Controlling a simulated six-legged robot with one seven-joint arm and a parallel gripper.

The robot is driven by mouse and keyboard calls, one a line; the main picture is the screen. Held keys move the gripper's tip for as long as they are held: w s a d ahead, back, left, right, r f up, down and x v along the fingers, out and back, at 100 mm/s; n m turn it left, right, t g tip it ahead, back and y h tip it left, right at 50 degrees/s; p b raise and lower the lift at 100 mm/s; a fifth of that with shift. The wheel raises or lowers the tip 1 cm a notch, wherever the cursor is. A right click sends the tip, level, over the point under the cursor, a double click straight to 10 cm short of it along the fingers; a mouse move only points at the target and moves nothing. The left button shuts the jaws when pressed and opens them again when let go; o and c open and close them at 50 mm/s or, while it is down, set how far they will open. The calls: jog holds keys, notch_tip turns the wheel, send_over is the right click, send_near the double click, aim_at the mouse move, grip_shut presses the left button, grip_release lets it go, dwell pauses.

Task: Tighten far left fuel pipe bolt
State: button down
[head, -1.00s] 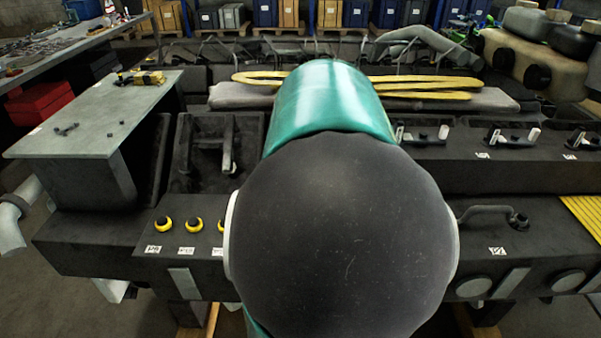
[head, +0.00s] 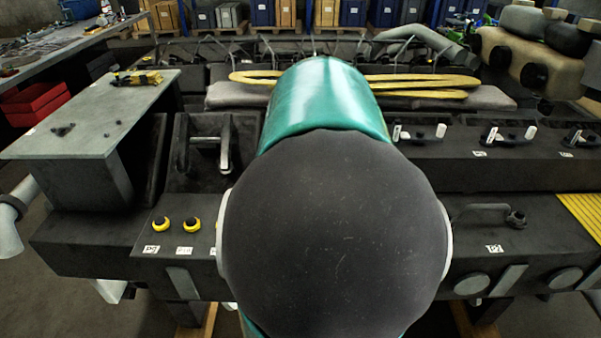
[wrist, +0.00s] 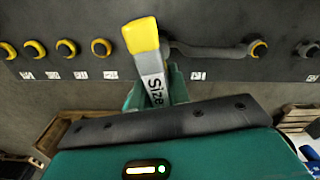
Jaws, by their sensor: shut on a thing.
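My gripper (wrist: 157,92) shows in the wrist view, its teal fingers shut on a grey tool (wrist: 153,75) with a yellow end and the word "Size". The tool's yellow end points at the dark engine panel, just right of a row of yellow-ringed bolts (wrist: 101,47). I cannot tell whether it touches anything. A bent pipe (wrist: 212,50) runs right from behind the tool to another yellow-ringed fitting (wrist: 257,48). In the head view two yellow-ringed bolts (head: 160,223) (head: 192,224) show left of my arm, which hides the gripper and the tool.
A grey side table (head: 90,115) with small dark parts stands at the left. A padded mat with yellow straps (head: 430,85) lies across the back. A pipe with a dark fitting (head: 516,219) and yellow slats (head: 585,215) are at the right. Small white labels sit below the bolts.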

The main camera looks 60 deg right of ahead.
jog(key=shift+r, duration=0.7)
jog(key=n, duration=0.6)
jog(key=shift+n, duration=0.4)
jog(key=n, duration=1.4)
jog(key=shift+a, duration=0.1)
jog(key=n, duration=0.8)
jog(key=shift+n, duration=2.2)
jog(key=shift+f, duration=0.1)
